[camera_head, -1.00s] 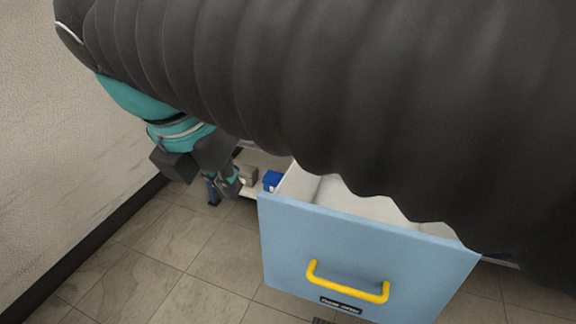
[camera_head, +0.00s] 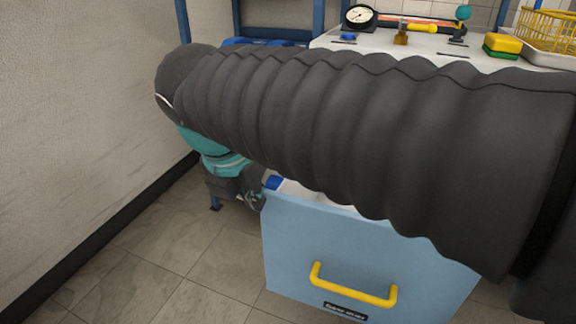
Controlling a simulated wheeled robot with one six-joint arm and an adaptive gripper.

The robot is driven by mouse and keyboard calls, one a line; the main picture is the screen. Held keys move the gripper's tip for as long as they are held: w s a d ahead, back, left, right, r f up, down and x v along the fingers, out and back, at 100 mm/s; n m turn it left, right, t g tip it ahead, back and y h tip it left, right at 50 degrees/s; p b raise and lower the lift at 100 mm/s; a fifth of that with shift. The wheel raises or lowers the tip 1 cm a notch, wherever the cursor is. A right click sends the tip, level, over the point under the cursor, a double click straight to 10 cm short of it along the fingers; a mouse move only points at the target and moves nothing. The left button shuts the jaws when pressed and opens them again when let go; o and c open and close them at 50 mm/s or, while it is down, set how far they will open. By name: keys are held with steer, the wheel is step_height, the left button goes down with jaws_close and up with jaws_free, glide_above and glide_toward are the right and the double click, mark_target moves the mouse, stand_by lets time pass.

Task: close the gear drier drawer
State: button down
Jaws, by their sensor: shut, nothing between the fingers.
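The drawer (camera_head: 350,245) has a light blue front with a yellow handle (camera_head: 352,285) and a dark label below it, too small to read surely. It stands pulled out, with a strip of its white inside showing behind the front's top edge. My gripper (camera_head: 256,200) is shut and empty, at the drawer front's upper left corner. I cannot tell whether it touches the drawer. My dark ribbed arm crosses the view and hides most of the drawer's inside.
A white bench top (camera_head: 400,45) behind my arm bears a gauge (camera_head: 360,16), a yellow-and-green sponge (camera_head: 502,45) and a yellow wire basket (camera_head: 552,30). A wall (camera_head: 80,100) stands at left. The tiled floor (camera_head: 185,265) left of the drawer is clear.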

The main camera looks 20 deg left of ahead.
steer(key=shift+w, duration=0.4)
steer(key=shift+w+r, duration=0.1)
